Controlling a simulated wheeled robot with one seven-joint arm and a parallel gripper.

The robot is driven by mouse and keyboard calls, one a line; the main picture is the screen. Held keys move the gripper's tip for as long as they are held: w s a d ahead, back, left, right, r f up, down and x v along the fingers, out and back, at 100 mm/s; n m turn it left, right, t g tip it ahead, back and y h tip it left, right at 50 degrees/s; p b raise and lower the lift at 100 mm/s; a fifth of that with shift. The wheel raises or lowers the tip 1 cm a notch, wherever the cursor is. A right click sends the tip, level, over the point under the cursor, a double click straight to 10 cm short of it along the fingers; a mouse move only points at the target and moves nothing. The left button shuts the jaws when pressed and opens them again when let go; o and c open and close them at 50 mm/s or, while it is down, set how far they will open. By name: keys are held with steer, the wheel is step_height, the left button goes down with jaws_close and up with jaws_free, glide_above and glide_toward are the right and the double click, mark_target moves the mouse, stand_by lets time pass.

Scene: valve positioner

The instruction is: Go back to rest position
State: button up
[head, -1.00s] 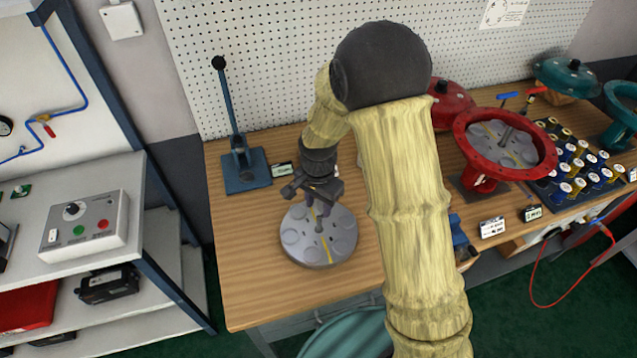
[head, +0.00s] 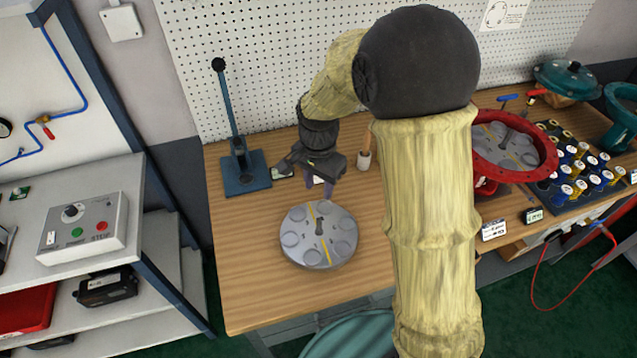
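My gripper (head: 320,183) hangs over the wooden bench, behind and above a round grey disc (head: 292,238). Its two fingers are apart with nothing visible between them. The disc lies flat on the bench, with a yellow stripe, several round recesses and a dark slot or stem at its middle. My gripper is clear of it. My arm covers part of the bench on the right.
A blue lever press (head: 245,172) stands at the bench's back left. A red flanged housing (head: 483,165) and a tray of capped parts (head: 548,193) are on the right. A pegboard (head: 260,60) closes off the back. The bench's front left (head: 250,290) is clear.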

stand_by(0.3)
steer(key=s+d+r+n+t, duration=0.2)
steer(key=s+d+n, duration=0.5)
steer(key=s+d, duration=0.5)
steer(key=shift+s+d+r+n+t, duration=0.2)
steer(key=shift+d+n+t, duration=0.1)
steer(key=shift+d, duration=0.55)
